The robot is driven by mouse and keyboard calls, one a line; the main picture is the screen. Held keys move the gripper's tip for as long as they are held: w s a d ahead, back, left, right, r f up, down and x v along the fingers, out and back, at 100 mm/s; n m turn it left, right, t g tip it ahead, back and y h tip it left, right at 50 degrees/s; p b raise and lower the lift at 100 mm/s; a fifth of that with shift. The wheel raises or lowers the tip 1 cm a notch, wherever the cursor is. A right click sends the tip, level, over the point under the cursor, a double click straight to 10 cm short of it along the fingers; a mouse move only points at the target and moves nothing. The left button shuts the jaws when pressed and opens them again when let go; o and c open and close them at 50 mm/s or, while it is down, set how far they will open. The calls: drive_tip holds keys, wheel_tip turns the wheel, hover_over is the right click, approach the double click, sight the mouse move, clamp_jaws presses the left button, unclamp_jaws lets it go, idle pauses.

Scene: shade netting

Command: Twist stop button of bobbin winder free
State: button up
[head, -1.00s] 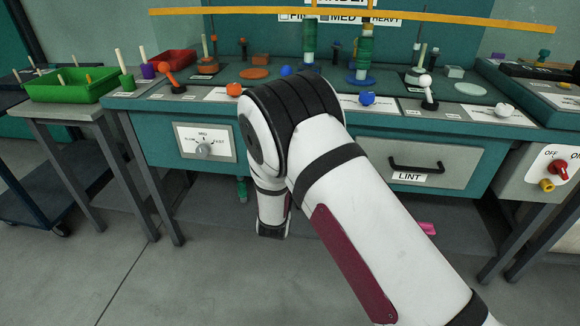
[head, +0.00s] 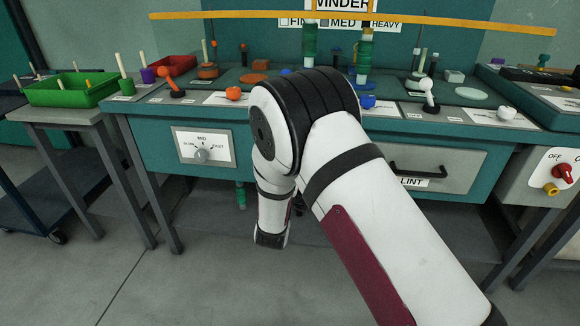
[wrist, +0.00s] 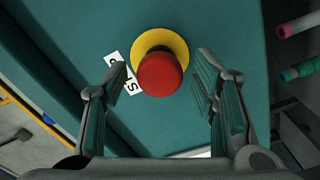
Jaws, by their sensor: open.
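The stop button, a red mushroom head (wrist: 160,75) on a yellow collar, shows in the wrist view on a teal panel. A white label reading STOP (wrist: 127,78) lies left of it, partly hidden by a finger. My gripper (wrist: 161,68) is open, with one finger on either side of the button. I see no grip on it, and cannot tell how far the fingers are from the panel. The bobbin winder (head: 150,140) is the teal bench in the head view. The button and my gripper do not show there.
On the bench stand an orange lever (head: 171,78), a white lever (head: 428,92) and green bobbins (head: 310,40). A yellow bar (head: 250,14) spans above. A dial (head: 203,155) and a LINT drawer (head: 450,168) are in front. Pink (wrist: 282,30) and green (wrist: 292,74) spools lie right in the wrist view.

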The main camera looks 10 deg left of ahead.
drive_tip(key=shift+s+b, duration=0.35)
drive_tip(key=shift+s, duration=1.6)
drive_tip(key=o, duration=0.6)
drive_tip(key=shift+c, duration=0.2)
drive_tip(key=shift+a, duration=0.1)
drive_tip(key=s, duration=1.2)
drive_tip(key=shift+a, duration=0.15)
